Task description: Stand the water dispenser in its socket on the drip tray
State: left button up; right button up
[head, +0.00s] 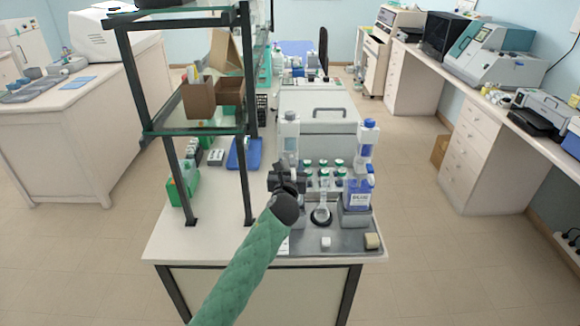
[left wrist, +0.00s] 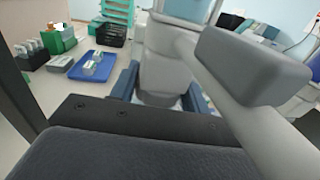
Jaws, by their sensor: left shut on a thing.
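My right gripper is not in view.
A blue-capped dispenser with a blue label (head: 358,190) stands at the tray's right. Between them are a round flask (head: 321,213) and several green-capped bottles (head: 338,165). A white block (head: 326,242) and a tan sponge (head: 372,241) lie in front. Shelf posts (head: 243,170) rise at left.

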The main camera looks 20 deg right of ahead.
pick_arm(q)
jog(key=shift+r, duration=0.15)
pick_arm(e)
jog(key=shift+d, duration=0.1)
pick_arm(q)
jog(key=shift+p, duration=0.3)
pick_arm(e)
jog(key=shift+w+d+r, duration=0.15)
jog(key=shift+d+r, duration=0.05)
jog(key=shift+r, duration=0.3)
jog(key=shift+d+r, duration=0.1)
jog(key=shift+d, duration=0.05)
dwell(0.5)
pick_arm(q)
jog(key=shift+f+p, duration=0.3)
jog(key=shift+f, duration=0.7)
dwell(0.5)
